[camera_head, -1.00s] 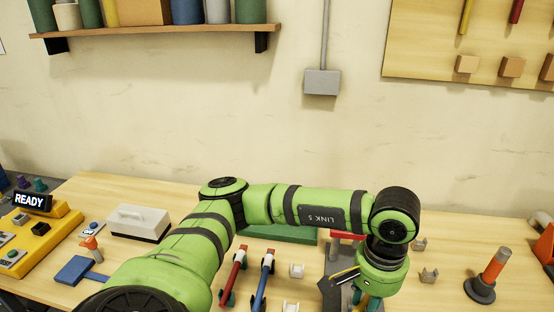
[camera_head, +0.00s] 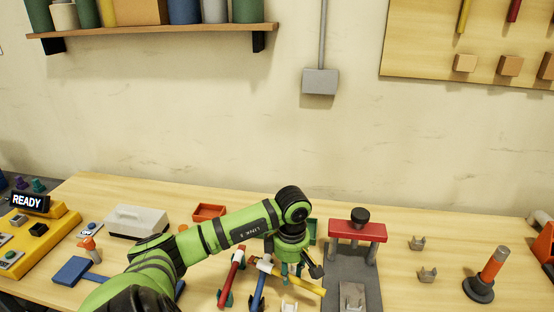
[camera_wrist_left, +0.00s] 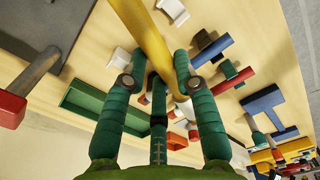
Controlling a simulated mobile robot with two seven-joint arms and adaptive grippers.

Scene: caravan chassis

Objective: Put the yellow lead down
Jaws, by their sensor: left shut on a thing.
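The yellow lead (camera_head: 307,285) is a thick yellow bar held slantwise above the bench, left of the press. My left gripper (camera_head: 291,268) is shut on it from above. In the left wrist view the yellow lead (camera_wrist_left: 148,40) runs from the top edge down between the fingers of my left gripper (camera_wrist_left: 155,75). The red lead (camera_head: 231,276) and the blue lead (camera_head: 259,290) lie just to its left. White cradles (camera_wrist_left: 120,58) show beside the yellow lead in the wrist view. Whether the lead touches anything beneath is unclear. My right gripper is not in view.
The press with a red crossbar (camera_head: 357,231) on a dark base stands close on the right. A green tray (camera_wrist_left: 95,103) and an orange-red tray (camera_head: 209,211) lie behind. Grey clips (camera_head: 428,275) and an orange-and-black post (camera_head: 491,268) are farther right. A white box (camera_head: 137,221) is at left.

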